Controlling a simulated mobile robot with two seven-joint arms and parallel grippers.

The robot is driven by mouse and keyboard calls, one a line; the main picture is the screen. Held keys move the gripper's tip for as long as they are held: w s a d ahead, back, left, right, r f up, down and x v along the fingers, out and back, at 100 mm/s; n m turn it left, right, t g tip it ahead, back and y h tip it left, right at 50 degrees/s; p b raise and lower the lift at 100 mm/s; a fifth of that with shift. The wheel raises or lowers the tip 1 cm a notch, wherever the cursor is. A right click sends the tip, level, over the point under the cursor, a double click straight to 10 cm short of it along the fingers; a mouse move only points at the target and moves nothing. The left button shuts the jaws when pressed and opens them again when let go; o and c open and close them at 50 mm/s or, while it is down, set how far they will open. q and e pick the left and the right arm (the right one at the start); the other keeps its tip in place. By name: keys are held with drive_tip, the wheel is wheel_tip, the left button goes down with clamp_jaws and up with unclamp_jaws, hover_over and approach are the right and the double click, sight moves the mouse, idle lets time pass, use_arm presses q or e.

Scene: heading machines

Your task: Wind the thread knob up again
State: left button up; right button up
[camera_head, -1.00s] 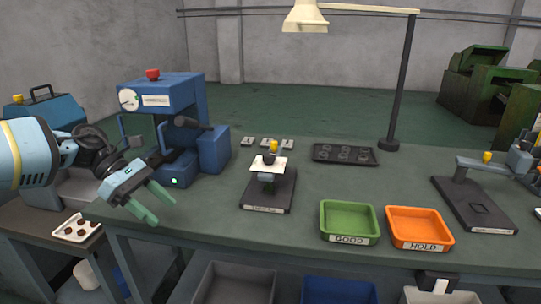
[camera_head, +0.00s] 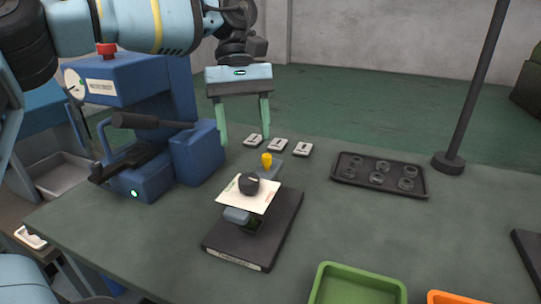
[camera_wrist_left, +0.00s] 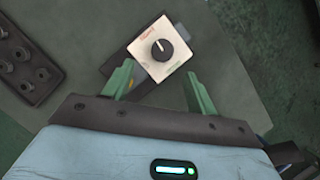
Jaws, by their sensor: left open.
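The thread knob (camera_head: 249,183) is black and round with a pale pointer mark. It sits on a tilted white dial plate (camera_head: 262,196) on a dark stand (camera_head: 236,250). In the left wrist view the knob (camera_wrist_left: 162,49) shows ahead of the fingers, its pointer toward the upper left. The dial plate (camera_wrist_left: 176,65) has small red and green lettering that I cannot read. My left gripper (camera_head: 244,138) is open and empty, fingers down, above and behind the stand. It also shows in the left wrist view (camera_wrist_left: 158,75), apart from the knob. My right gripper is not in view.
A blue machine (camera_head: 140,85) with a black lever stands at left. A yellow knob (camera_head: 266,160) rises just behind the dial. Several small pale tags lie behind it. A dark tray of rings (camera_head: 378,191) and a lamp post (camera_head: 476,90) stand right; a green bin (camera_head: 358,285) is in front.

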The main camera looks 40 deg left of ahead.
sight(248, 178)
use_arm(q)
drive_tip(key=shift+s+x, duration=0.15)
drive_tip(key=shift+x, duration=1.75)
drive_tip(key=shift+s+x, duration=0.15)
drive_tip(key=shift+x, duration=1.75)
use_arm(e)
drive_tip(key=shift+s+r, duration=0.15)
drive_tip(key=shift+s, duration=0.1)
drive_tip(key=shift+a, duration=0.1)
use_arm(q)
drive_tip(key=c, duration=1)
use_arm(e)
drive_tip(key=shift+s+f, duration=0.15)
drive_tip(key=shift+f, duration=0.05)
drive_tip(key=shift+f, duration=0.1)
